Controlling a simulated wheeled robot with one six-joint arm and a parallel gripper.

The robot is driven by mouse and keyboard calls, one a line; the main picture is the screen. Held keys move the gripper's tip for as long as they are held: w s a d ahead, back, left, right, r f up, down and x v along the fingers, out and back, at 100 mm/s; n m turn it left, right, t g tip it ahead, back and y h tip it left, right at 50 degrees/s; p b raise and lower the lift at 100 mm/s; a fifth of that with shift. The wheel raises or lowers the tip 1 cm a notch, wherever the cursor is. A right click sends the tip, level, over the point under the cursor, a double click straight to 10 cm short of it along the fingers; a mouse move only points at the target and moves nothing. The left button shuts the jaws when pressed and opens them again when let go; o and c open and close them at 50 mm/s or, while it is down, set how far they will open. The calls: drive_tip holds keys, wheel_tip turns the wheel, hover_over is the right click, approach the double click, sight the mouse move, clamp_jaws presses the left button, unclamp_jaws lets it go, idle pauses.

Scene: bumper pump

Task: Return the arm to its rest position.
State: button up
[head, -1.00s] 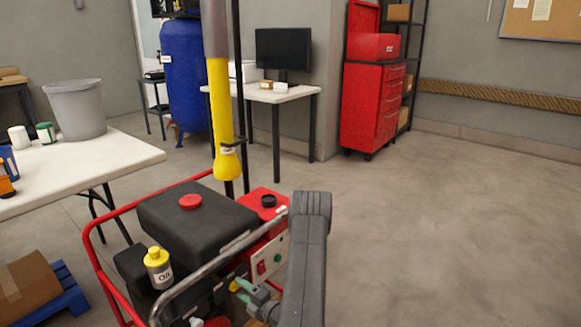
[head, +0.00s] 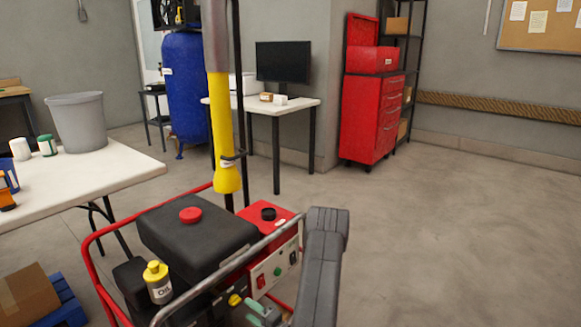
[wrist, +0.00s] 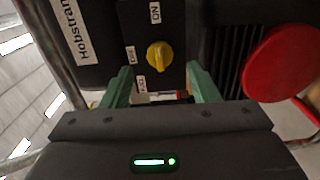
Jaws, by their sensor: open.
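My gripper (wrist: 159,72) is open, its two green fingers apart with nothing held between them. In the wrist view a yellow knob (wrist: 160,56) on a black panel sits beyond the fingertips, between labels that include ON; no finger appears to touch it. In the head view my gripper (head: 264,312) shows low at the front of the red-framed machine, just right of the yellow knob (head: 235,300). Its lower part is cut off by the picture edge. My grey arm link rises to the right of the machine.
The machine's red frame (head: 86,243) and grey bar (head: 205,275) are close to my arm. A yellow tube (head: 222,130) hangs above. A white table (head: 110,168) is left; floor at right is clear.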

sight(238, 302)
drive_tip(key=p+v, duration=0.1)
drive_tip(key=v, duration=0.7)
drive_tip(key=w+a+n+b, duration=0.1)
drive_tip(key=w+a, duration=0.1)
drive_tip(key=a, duration=0.1)
drive_tip(key=w+a+n+b, duration=0.1)
drive_tip(key=w+a, duration=0.2)
drive_tip(key=a, duration=0.1)
drive_tip(key=w+a+n+b, duration=0.1)
drive_tip(key=w+a+n, duration=0.1)
drive_tip(key=w+a, duration=0.1)
drive_tip(key=shift+w+a+r, duration=0.1)
drive_tip(key=shift+w+a, duration=0.1)
drive_tip(key=shift+a, duration=0.25)
drive_tip(key=n, duration=0.4)
drive_tip(key=shift+r+n, duration=0.1)
drive_tip(key=shift+n, duration=0.3)
drive_tip(key=n, duration=0.4)
drive_tip(key=shift+s+a+n, duration=0.1)
drive_tip(key=shift+n, duration=0.2)
drive_tip(key=shift+s+n, duration=0.1)
drive_tip(key=shift+n, duration=2.2)
drive_tip(key=shift+r, duration=0.1)
